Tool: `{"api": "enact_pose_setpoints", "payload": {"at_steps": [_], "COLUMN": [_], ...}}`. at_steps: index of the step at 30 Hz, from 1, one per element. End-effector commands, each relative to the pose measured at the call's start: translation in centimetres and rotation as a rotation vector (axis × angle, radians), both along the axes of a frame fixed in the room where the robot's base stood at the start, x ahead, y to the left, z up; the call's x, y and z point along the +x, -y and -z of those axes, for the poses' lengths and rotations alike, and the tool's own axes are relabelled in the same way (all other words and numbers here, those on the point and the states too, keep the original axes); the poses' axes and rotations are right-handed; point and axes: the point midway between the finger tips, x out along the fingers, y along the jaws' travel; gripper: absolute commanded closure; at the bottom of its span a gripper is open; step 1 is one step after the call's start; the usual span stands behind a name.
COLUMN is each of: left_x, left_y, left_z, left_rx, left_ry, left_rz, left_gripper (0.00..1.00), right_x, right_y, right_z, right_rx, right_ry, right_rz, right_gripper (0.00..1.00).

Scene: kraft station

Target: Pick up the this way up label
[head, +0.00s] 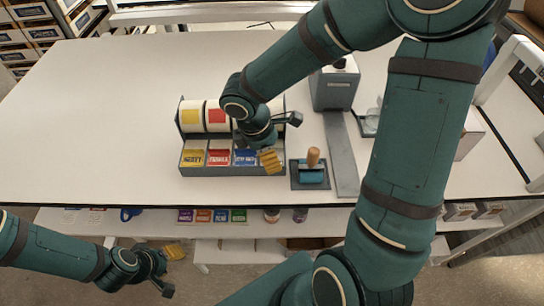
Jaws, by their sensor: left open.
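A grey label dispenser (182,135) stands on the white table, with label rolls at the back and label slots along its front. A yellow label (193,157), a red label (219,157) and a blue label (244,158) show in the slots; their print is too small to read surely, so I cannot tell which is the this way up label. My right gripper (284,140) is open over the dispenser's right end, hiding the slot and rolls there. My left gripper (171,271) is open and empty, low in front of the table, far from the labels.
A stamp with a wooden knob (313,157) sits on a dark pad right of the dispenser. A grey device (334,88) and a long grey strip (341,155) stand beyond it. Small coloured boxes (203,216) line a lower shelf. The table's left half (100,120) is clear.

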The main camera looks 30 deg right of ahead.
Motion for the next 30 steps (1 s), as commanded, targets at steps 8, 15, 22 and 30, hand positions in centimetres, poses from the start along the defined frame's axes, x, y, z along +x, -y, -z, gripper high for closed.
{"api": "enact_pose_setpoints", "payload": {"at_steps": [8,15,22,30], "left_x": [-0.04,-0.03,-0.03,-0.02], "left_y": [0.01,0.00,0.00,0.00], "left_z": [0.00,0.02,0.02,0.02], "left_rx": [0.000,0.000,0.000,0.000], "left_ry": [-0.001,-0.001,0.000,0.000], "left_rz": [0.000,0.000,0.000,0.000], "left_gripper": [0.53,0.53,0.53,0.53], "right_x": [-0.01,-0.01,-0.01,-0.01], "right_y": [0.06,0.05,0.05,0.05], "right_z": [0.21,0.19,0.19,0.19], "right_rx": [0.001,0.001,0.001,0.001], "right_ry": [0.000,0.000,0.000,0.000], "right_rz": [0.000,0.000,0.000,0.000], "right_gripper": [0.34,0.75,1.00,1.00]}}
